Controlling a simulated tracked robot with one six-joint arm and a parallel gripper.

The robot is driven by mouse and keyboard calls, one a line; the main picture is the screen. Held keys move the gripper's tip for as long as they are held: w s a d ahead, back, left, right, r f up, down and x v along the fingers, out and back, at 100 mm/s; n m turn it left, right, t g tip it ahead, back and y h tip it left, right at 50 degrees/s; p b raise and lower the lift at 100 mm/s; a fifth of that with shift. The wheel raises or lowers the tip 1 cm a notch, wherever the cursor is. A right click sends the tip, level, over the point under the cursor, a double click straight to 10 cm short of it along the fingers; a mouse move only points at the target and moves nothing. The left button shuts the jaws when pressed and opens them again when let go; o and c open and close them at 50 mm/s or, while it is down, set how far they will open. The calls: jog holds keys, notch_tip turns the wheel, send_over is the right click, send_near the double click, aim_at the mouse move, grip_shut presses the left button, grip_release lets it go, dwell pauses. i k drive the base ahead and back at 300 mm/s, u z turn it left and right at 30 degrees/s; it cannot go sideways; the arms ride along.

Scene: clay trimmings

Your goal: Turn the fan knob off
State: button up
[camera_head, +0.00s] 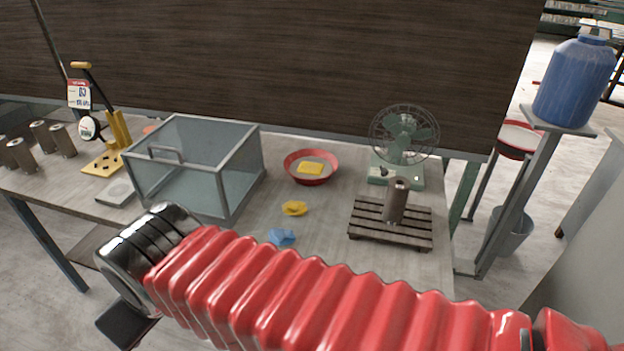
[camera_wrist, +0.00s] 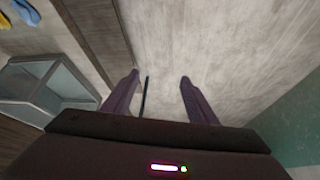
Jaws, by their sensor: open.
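The green desk fan (camera_head: 404,138) stands at the back right of the table behind a round wire guard. A small dark spot on the front of its pale green base (camera_head: 408,176) looks like the knob (camera_head: 384,172); its setting is too small to tell. My gripper (camera_wrist: 156,84) shows in the wrist view with its two fingers apart and nothing between them. It points down toward the floor beyond the table edge, far from the fan. The fan and knob are not in the wrist view.
A wooden pallet with a brown cylinder (camera_head: 397,202) stands in front of the fan. A red bowl (camera_head: 311,168) with yellow clay, yellow and blue lumps (camera_head: 282,237), and a glass box (camera_head: 200,165) lie left. A blue jug (camera_head: 575,83) stands at far right.

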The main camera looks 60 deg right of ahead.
aim_at(384, 173)
jog(key=z, duration=2.75)
